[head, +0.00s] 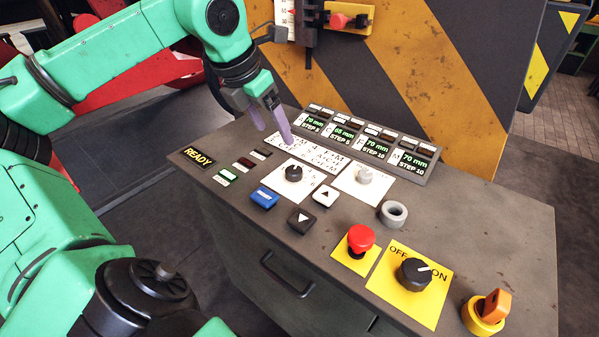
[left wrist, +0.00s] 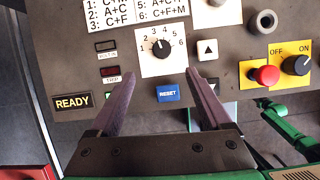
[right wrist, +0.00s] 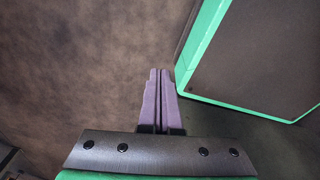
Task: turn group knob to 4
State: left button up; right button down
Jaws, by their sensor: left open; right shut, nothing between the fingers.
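The group knob (head: 293,173) is a small black knob on a white dial plate numbered 1 to 6; it also shows in the left wrist view (left wrist: 161,48). Its white mark points roughly upward there, near 3 or 4; I cannot tell exactly which. My left gripper (head: 270,122) is open and empty, with purple fingers raised above the console. In the left wrist view its fingertips (left wrist: 163,75) are spread to either side, just below the dial, not touching the knob. My right gripper (right wrist: 160,72) is shut and empty, away from the console over the floor.
Near the knob are a blue RESET button (head: 265,197), black and white arrow buttons, and a grey knob (head: 364,175). A red mushroom button (head: 361,238), an OFF/ON switch (head: 413,274) and an orange key (head: 494,306) stand farther right. A raised display strip (head: 370,143) runs behind.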

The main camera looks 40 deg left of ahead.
pick_arm(q)
send_near(293, 169)
jog(key=p+x, duration=0.2)
jog(key=x, duration=0.5)
jog(key=shift+w+d+f, duration=0.1)
jog(key=shift+w+f, duration=0.1)
jog(key=shift+f, duration=0.05)
jog(key=shift+w+f, duration=0.1)
jog(key=shift+f, duration=0.4)
grip_shut()
pick_arm(e)
jog(key=shift+s+a+r, duration=0.1)
jog(key=shift+s+r, duration=0.2)
jog(key=shift+r, duration=0.3)
jog(key=shift+s+r, duration=0.25)
jog(key=shift+r, duration=0.35)
jog(key=shift+f, duration=0.15)
